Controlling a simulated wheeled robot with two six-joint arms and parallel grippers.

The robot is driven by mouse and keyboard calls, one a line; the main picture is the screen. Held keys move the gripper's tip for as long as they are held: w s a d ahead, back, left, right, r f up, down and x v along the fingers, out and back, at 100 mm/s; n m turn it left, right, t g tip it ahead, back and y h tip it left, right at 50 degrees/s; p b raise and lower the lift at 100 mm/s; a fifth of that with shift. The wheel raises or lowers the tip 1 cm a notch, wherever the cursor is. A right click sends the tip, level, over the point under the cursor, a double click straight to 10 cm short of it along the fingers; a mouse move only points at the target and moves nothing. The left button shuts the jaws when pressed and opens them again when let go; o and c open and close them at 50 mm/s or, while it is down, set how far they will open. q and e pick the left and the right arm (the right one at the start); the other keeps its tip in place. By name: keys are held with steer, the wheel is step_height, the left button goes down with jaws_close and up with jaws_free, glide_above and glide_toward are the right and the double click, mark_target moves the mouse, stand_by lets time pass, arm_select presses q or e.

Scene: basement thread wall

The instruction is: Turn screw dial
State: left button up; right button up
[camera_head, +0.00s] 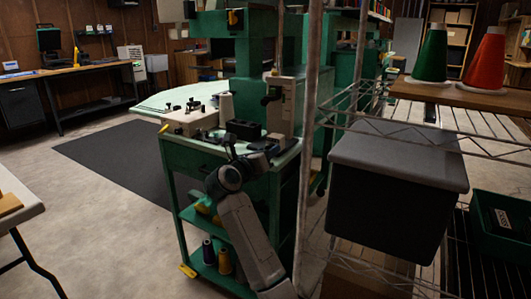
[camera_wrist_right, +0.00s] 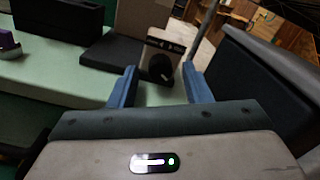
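The screw dial (camera_wrist_right: 161,68) is a black round knob with a pale mark, on the beige face of a small box (camera_wrist_right: 165,46). In the right wrist view it shows between and beyond the two blue fingers of my right gripper (camera_wrist_right: 160,86). The fingers are wide apart and empty; a gap to the knob seems to remain. In the head view my right gripper (camera_head: 262,152) is over the right side of the green cart's top, and the dial is too small to make out there. My left gripper is in neither view.
The green cart (camera_head: 190,153) carries a black box (camera_head: 243,129) and small tools. A metal rack post (camera_head: 309,120) stands close right of my right arm. A lidded dark bin (camera_head: 395,190) sits on that rack. The floor (camera_head: 125,225) to the left is clear.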

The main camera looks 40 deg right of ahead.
steer(key=p+v, duration=0.1)
steer(key=v, duration=0.9)
steer(key=shift+a, duration=0.4)
steer(key=shift+s, duration=0.1)
